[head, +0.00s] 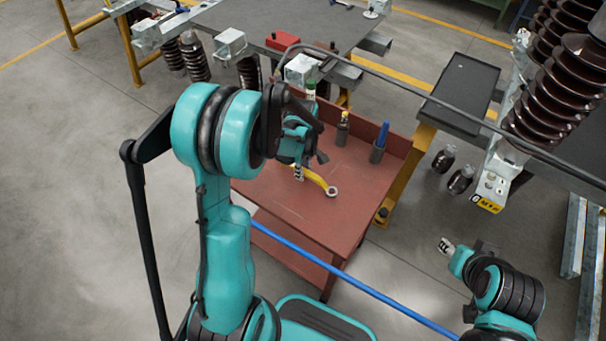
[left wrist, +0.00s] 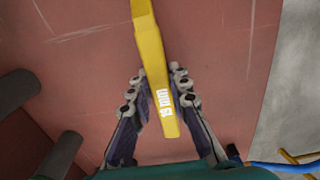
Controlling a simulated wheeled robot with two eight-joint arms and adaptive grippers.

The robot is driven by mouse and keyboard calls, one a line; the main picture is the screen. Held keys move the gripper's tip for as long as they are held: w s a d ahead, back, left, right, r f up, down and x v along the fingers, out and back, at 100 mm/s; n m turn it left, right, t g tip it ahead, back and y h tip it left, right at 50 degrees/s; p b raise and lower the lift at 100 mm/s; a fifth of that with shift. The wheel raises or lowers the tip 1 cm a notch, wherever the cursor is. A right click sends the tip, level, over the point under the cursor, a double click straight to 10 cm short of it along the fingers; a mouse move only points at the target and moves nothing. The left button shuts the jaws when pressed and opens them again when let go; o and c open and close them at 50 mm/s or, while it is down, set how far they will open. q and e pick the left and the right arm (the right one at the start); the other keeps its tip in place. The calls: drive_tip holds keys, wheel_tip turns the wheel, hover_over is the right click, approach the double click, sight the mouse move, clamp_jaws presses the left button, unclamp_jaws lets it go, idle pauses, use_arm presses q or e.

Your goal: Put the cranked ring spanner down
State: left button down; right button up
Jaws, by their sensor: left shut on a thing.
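The cranked ring spanner (head: 318,181) is yellow, with a bare metal ring at its right end. It is over the red top of the trolley (head: 285,210). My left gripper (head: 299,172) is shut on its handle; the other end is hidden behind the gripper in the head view. In the left wrist view the yellow handle (left wrist: 152,65) runs between the two fingers of the gripper (left wrist: 158,88), with white lettering near its end. I cannot tell whether the spanner touches the trolley top. My right gripper (head: 446,247) is at the lower right, away from the trolley, its jaws unclear.
A yellow-topped bottle (head: 342,130) and a dark cup with a blue tool (head: 379,145) stand at the trolley's back right. The trolley top is bare in front. A blue bar (head: 375,290) crosses before it. Grey workbenches and brown insulators (head: 560,90) stand behind and right.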

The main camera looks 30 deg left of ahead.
use_arm(q)
drive_tip(key=shift+f, duration=0.35)
drive_tip(key=shift+f, duration=0.2)
drive_tip(key=c, duration=1.4)
unclamp_jaws()
drive_tip(key=shift+c, duration=0.2)
drive_tip(key=shift+r, duration=0.1)
